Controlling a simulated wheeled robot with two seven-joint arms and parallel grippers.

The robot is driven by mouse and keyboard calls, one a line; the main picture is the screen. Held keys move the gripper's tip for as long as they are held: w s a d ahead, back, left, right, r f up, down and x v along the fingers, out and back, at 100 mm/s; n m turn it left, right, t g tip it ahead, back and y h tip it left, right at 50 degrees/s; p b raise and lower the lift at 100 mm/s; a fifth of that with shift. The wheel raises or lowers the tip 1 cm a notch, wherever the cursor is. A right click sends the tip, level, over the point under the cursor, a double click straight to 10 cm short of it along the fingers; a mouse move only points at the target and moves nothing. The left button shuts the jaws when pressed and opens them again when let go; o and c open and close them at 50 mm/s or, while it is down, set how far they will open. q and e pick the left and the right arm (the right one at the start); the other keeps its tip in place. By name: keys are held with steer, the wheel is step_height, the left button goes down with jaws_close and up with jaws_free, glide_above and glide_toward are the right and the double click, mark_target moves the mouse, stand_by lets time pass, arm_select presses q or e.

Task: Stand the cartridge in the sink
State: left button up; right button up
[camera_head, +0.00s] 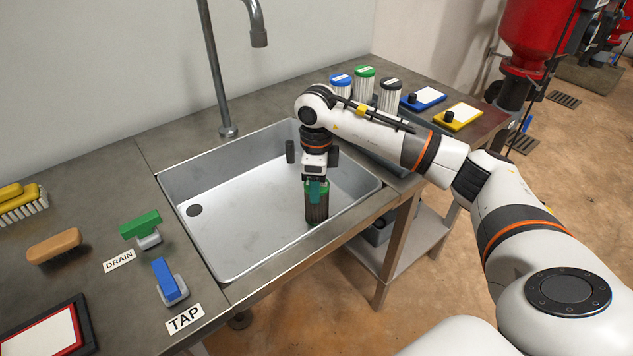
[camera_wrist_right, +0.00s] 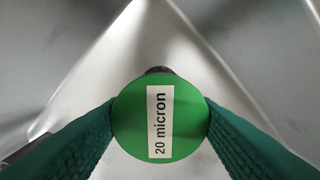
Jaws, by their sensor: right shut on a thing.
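A cartridge with a green cap and a dark body (camera_head: 317,207) is upright in the right part of the metal sink (camera_head: 235,250). My right gripper (camera_head: 316,188) points down into the sink and is shut on the cartridge near its cap. In the right wrist view the round green cap (camera_wrist_right: 160,118) carries a white label reading "20 micron", with a green finger on each side. I cannot tell for sure whether the cartridge's foot touches the sink floor. My left gripper is not in view.
A tap spout (camera_head: 257,30) rises behind the sink. Blue, green and black capped cartridges (camera_head: 364,85) stand on the counter at the back right. A green DRAIN lever (camera_head: 140,225) and blue TAP lever (camera_head: 166,280) are left of the sink. The sink's middle is clear.

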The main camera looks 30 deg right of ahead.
steer(key=o, duration=1.3)
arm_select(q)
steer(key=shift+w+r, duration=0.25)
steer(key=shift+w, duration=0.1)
arm_select(e)
steer(key=shift+o, duration=0.2)
steer(key=shift+r, duration=0.1)
steer(key=shift+r, duration=0.4)
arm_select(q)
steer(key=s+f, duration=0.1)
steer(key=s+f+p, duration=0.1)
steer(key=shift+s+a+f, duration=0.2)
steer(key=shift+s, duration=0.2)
arm_select(e)
step_height(320, 180, up, 11)
steer(key=shift+r, duration=0.15)
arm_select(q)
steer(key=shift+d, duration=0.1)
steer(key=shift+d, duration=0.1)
